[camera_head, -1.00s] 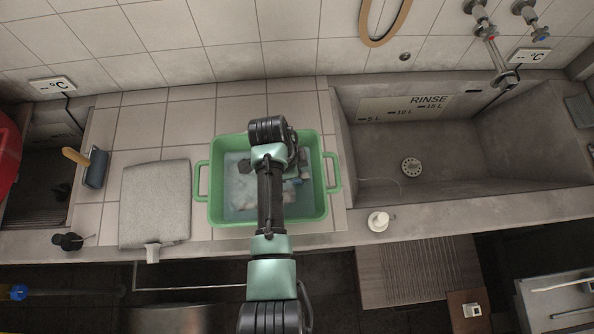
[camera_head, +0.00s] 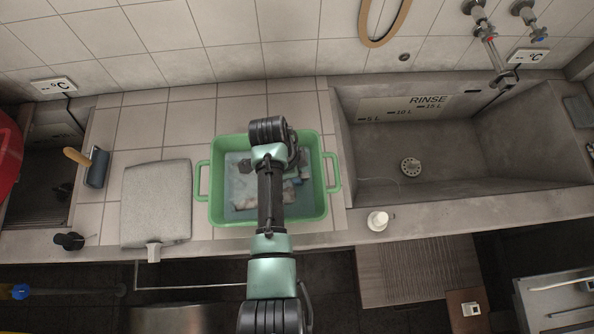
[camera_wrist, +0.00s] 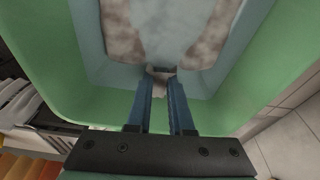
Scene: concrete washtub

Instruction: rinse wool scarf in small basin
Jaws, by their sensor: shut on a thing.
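The small green basin (camera_head: 323,200) stands on the tiled counter and holds cloudy bluish water (camera_head: 240,188). In it lies the wool scarf (camera_head: 291,191), a mottled grey-brown and whitish cloth, partly hidden under my arm. In the wrist view the scarf shows as brownish patches (camera_wrist: 124,38) in pale water. My gripper (camera_wrist: 162,72) reaches over the basin's rim, with its blue fingers close together on a bit of the scarf at the water. In the head view my arm hides the fingertips.
To the right is the empty concrete rinse tub (camera_head: 450,180), with a tap (camera_head: 497,65) above it.

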